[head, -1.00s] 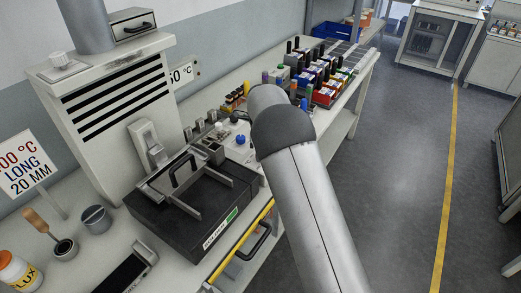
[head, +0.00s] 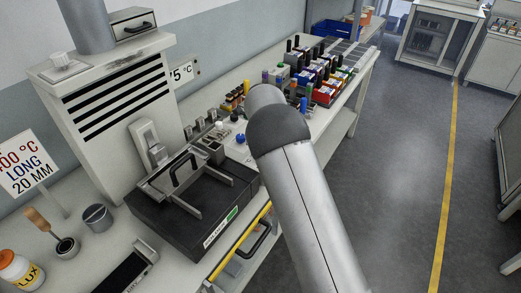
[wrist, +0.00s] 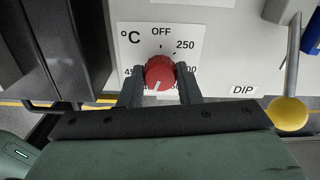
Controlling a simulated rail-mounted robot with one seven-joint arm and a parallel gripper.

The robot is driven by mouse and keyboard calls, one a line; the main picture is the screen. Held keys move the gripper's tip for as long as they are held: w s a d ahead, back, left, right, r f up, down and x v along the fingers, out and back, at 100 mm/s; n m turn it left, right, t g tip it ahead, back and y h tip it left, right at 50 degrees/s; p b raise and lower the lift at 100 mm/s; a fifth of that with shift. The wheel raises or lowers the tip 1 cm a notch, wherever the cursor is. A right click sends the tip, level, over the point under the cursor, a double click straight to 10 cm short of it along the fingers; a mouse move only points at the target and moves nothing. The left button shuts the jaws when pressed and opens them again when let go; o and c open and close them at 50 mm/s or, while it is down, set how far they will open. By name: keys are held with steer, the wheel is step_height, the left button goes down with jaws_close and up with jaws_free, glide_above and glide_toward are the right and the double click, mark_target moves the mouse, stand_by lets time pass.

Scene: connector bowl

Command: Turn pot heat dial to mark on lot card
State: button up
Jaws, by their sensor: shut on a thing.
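The red heat dial (wrist: 160,70) sits on a white scale plate (wrist: 190,42) in the wrist view. My gripper (wrist: 159,82) is shut on the dial, one dark finger on each side. The dial's white pointer line faces down, slightly left. "OFF" and "250" are readable; the lower scale numbers are partly hidden by the fingers. In the head view the lot card (head: 30,165) reads "00 °C LONG 20 MM" with an unclear first digit. A small sign (head: 183,72) ends in "75 °C". My arm hides the dial and gripper there.
A black unit with a metal frame (head: 190,205) stands on the bench. A flux bottle (head: 14,270) and a brush in a pot (head: 64,245) are at front left. Colourful bottles and boxes (head: 320,80) fill the far bench. In the wrist view a yellow-ended lever (wrist: 288,112) is right of the dial.

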steer(key=o, duration=1)
steer(key=shift+r, duration=0.1)
steer(key=shift+c, duration=0.2)
step_height(320, 180, up, 17)
steer(key=b, duration=0.1)
steer(key=shift+r, duration=0.2)
steer(key=s+d+r+n+y, duration=0.1)
steer(key=s+d+r+n, duration=0.1)
steer(key=s+d+n, duration=0.95)
steer(key=s+d+f+n, duration=0.2)
steer(key=s+f+n, duration=0.1)
steer(key=s, duration=0.6)
steer(key=s+d+f+n, duration=0.3)
steer(key=s+n, duration=0.1)
steer(key=s, duration=0.5)
steer(key=s+d+f+n+h, duration=0.1)
steer(key=s+d+f+n, duration=0.1)
steer(key=s, duration=0.8)
steer(key=shift+d+f+n+t, duration=0.15)
steer(key=shift+f+n+t, duration=0.15)
steer(key=shift+f+n, duration=0.6)
